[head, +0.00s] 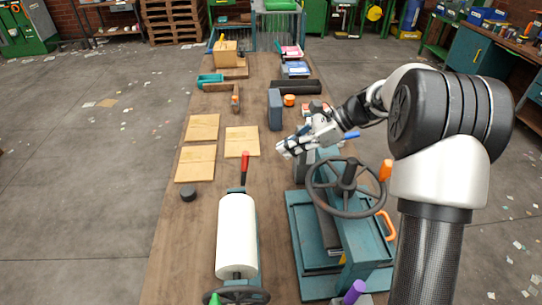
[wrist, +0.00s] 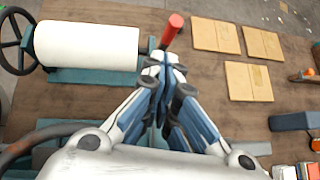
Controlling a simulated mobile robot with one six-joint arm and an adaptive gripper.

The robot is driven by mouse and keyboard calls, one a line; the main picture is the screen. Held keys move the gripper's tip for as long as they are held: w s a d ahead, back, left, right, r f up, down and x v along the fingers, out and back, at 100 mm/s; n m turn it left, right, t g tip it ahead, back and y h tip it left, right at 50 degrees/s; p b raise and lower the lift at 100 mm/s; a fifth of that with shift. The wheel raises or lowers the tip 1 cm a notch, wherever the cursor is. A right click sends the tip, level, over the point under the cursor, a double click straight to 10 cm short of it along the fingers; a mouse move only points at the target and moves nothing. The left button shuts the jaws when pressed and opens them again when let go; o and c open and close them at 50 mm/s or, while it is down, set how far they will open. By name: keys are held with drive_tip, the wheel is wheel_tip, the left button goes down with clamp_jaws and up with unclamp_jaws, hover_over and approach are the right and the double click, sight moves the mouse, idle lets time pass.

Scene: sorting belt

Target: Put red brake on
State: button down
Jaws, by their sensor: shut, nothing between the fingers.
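The red brake lever (head: 245,166) stands at the far end of the white roller (head: 237,235), on a teal mount. In the head view it points up, leaning very slightly right. In the wrist view the red handle (wrist: 172,29) is just beyond my fingertips, at the top. My gripper (head: 283,149) is to the right of the lever in the head view, apart from it, above the table. The wrist view shows its fingers (wrist: 164,68) closed together with nothing between them. The lever's base is partly hidden by the fingers in the wrist view.
A teal press with a dark handwheel (head: 346,188) stands right of the roller, below my arm. Several flat wooden boards (head: 242,141) lie left of and beyond the lever. A black puck (head: 188,194) and a blue-grey block (head: 275,109) are nearby. Bare table (head: 180,245) shows left of the roller.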

drive_tip(key=shift+w+d+f+m, duration=0.35)
drive_tip(key=shift+w+f+m, duration=0.05)
drive_tip(key=shift+w+f, duration=0.15)
drive_tip(key=b, duration=0.3)
approach(244, 168)
wheel_tip(244, 168, down, 4)
drive_tip(key=w+a, duration=0.1)
drive_tip(key=a, duration=0.1)
drive_tip(key=shift+w+f, duration=0.2)
drive_tip(key=shift+r, duration=0.1)
